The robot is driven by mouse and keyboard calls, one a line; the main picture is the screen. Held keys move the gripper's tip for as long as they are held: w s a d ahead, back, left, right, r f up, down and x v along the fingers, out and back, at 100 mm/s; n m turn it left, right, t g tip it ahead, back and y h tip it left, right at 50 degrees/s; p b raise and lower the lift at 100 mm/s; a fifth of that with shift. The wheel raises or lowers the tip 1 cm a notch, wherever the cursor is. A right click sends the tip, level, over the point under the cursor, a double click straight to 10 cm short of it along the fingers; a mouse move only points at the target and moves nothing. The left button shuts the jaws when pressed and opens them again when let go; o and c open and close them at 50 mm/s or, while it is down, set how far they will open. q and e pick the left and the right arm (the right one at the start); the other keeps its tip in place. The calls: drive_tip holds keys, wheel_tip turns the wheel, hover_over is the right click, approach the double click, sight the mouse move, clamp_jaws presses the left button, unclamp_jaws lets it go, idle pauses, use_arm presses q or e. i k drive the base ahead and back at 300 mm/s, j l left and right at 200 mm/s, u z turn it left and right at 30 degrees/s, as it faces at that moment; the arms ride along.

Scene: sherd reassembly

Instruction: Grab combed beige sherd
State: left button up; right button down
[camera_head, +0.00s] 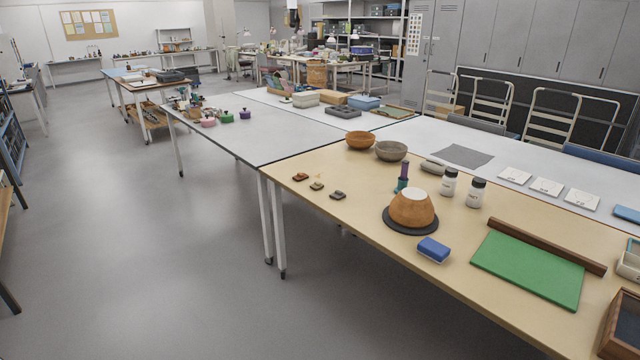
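Three small sherds lie in a slanting row near the left edge of the beige table (350,228). The middle one is a beige sherd (317,186); it is too small to make out any combing. A reddish-brown sherd (300,177) lies to its left and farther back, and a dark grey-brown sherd (337,195) lies to its right and nearer. An upturned orange-brown bowl (412,207) sits on a black round stand (410,227) to the right of the sherds. Neither of my grippers is in view.
Behind the sherds stand an orange bowl (360,140) and a grey bowl (391,150). Two white jars (448,184), a blue block (433,249) and a green mat (528,268) lie to the right. The tabletop around the sherds is clear; open floor (150,260) lies left.

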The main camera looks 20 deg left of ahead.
sight(317, 185)
drive_tip(key=i+j+z, duration=0.2)
drive_tip(key=i+j, duration=0.15)
drive_tip(key=j, duration=0.3)
drive_tip(key=i+j, duration=0.15)
drive_tip(key=j, duration=0.15)
drive_tip(key=i+j+z, duration=0.15)
drive_tip(key=j, duration=0.2)
drive_tip(key=i+j+z, duration=0.1)
drive_tip(key=j, duration=0.25)
drive_tip(key=i+j+z, duration=0.1)
drive_tip(key=j, duration=0.25)
drive_tip(key=i+j+z, duration=0.1)
drive_tip(key=i+j, duration=0.15)
drive_tip(key=j, duration=0.15)
drive_tip(key=i+j, duration=0.1)
drive_tip(key=j, duration=0.25)
drive_tip(key=z, duration=0.05)
